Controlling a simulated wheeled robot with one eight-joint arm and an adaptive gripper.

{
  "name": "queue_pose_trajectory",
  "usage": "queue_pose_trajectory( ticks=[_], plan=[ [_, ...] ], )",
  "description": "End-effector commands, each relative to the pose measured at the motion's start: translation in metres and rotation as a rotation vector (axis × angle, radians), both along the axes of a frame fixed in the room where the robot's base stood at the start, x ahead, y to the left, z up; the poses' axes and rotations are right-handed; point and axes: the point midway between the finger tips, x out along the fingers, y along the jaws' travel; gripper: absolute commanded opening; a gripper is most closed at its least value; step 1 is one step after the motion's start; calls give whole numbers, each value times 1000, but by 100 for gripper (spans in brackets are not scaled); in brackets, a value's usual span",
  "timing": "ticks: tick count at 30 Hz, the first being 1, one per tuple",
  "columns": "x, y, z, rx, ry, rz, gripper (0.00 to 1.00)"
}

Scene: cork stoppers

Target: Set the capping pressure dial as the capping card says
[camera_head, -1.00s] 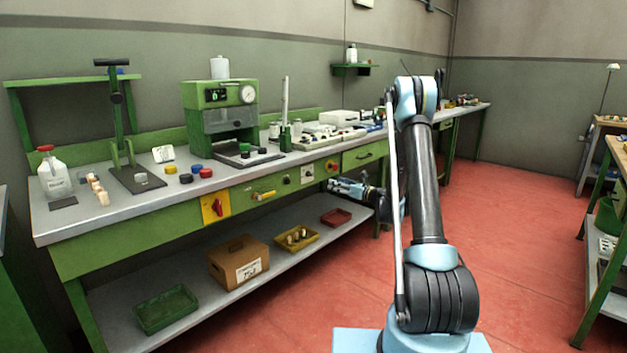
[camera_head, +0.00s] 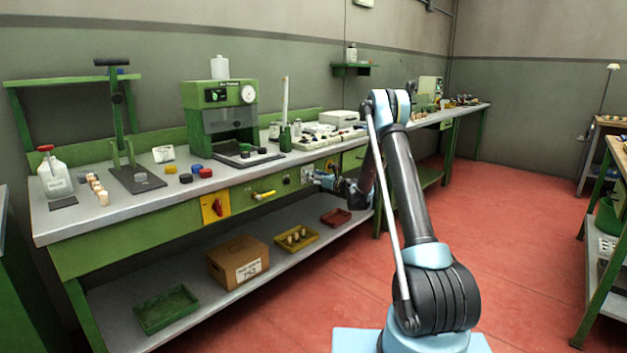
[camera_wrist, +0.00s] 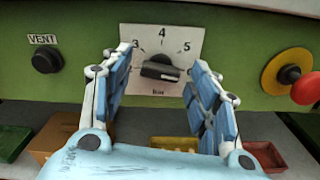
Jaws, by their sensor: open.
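The pressure dial (camera_wrist: 161,68) is a black knob on a white plate marked 3, 4 and 5 on the green bench front. It sits near the middle of the wrist view, and I cannot tell exactly which mark it points to. My gripper (camera_wrist: 160,60) is open, with one blue-padded finger at each side of the knob and nothing visibly clamped. In the head view my gripper (camera_head: 322,180) is at the bench front, close to the dial plate (camera_head: 307,173). A small white card (camera_head: 163,153) stands on the bench top; its writing is too small to read.
A black VENT knob (camera_wrist: 47,61) lies left of the dial, and a red button (camera_wrist: 307,88) on a yellow disc lies to its right. Below are a cardboard box (camera_head: 237,260), a yellow tray (camera_head: 297,240) and a red tray (camera_head: 336,217) on the lower shelf.

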Motion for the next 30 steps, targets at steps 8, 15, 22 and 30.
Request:
queue_pose_trajectory(
  ticks=[8, 15, 22, 30],
  plan=[
    [4, 5, 0, 0, 0, -1, 55],
    [4, 5, 0, 0, 0, -1, 30],
    [4, 2, 0, 0, 0, -1, 11],
    [4, 4, 0, -29, -36, -2, 11]
  ],
)
